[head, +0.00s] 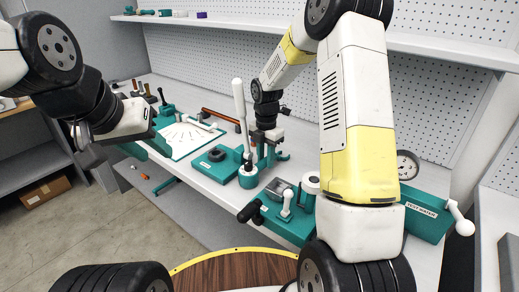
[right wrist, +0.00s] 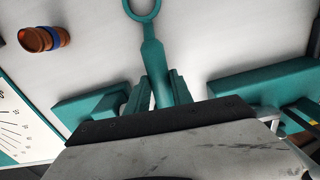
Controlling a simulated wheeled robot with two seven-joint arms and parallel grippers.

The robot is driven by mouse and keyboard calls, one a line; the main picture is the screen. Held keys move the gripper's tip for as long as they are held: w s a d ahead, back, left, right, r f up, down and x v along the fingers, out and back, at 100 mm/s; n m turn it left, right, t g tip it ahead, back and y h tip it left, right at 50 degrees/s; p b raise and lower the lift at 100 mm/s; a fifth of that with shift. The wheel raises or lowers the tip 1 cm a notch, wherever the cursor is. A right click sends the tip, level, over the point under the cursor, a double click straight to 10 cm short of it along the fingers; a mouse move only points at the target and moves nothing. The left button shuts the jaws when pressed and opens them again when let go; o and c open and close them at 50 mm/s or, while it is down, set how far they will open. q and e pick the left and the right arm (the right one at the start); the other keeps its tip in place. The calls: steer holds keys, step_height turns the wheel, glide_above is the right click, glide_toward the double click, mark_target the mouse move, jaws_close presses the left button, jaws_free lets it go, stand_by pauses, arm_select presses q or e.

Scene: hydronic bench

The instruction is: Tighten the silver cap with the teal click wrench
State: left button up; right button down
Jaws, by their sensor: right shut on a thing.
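My right gripper (right wrist: 157,92) is shut on the teal click wrench (right wrist: 152,50). In the right wrist view the wrench's ring end points away from the gripper, over the white bench top. In the head view my right gripper (head: 270,152) hangs over the middle of the bench, behind the tall white lever; the wrench is hard to make out there. My left gripper (head: 146,147) is over the left end of the bench, its teal fingers apart with nothing seen between them. A silvery piece (head: 280,187) sits on a teal fixture (head: 290,228); I cannot tell if it is the silver cap.
A teal test water box (head: 425,215) is at right.

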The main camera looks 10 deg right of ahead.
steer(key=shift+r, duration=2.5)
